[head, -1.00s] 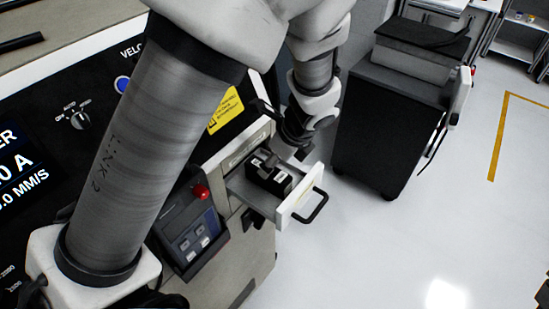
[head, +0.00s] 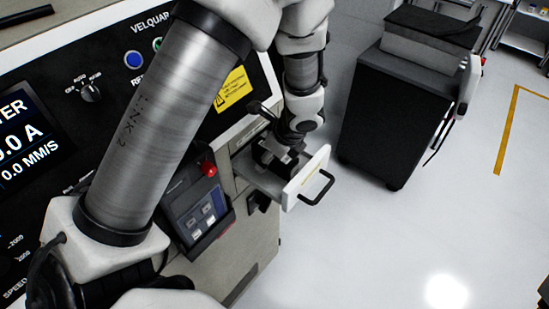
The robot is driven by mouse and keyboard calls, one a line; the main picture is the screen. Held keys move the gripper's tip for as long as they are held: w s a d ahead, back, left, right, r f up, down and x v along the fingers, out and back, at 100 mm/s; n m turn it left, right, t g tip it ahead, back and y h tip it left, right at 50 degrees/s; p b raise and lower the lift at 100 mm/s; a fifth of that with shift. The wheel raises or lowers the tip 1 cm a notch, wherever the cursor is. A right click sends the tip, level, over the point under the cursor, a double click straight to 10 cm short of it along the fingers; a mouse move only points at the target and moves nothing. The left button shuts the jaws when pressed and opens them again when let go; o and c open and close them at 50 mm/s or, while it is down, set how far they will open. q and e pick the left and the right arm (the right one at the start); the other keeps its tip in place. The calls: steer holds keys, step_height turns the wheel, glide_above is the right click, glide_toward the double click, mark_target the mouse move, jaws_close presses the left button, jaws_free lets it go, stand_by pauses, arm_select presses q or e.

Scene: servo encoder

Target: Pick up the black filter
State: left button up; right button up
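A small drawer (head: 305,178) with a pale front and a black handle stands pulled out of the machine in the head view. My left arm comes in from the left, bends over the machine and reaches down to the drawer. My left gripper (head: 277,155) is low in the drawer opening, among dark shapes. I cannot separate its fingers from the black filter there, and cannot tell whether they are open, shut or touching it. My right gripper is not in view.
The machine's control panel (head: 133,60) fills the left, with a yellow warning label (head: 231,90). A small control box (head: 200,207) with a red button is left of the drawer. A dark cabinet (head: 390,120) stands to the right.

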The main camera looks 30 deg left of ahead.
arm_select(q)
steer(key=shift+w+f, duration=0.15)
steer(key=shift+f, duration=0.15)
steer(key=shift+r, duration=0.1)
jaws_close()
steer(key=shift+r, duration=0.1)
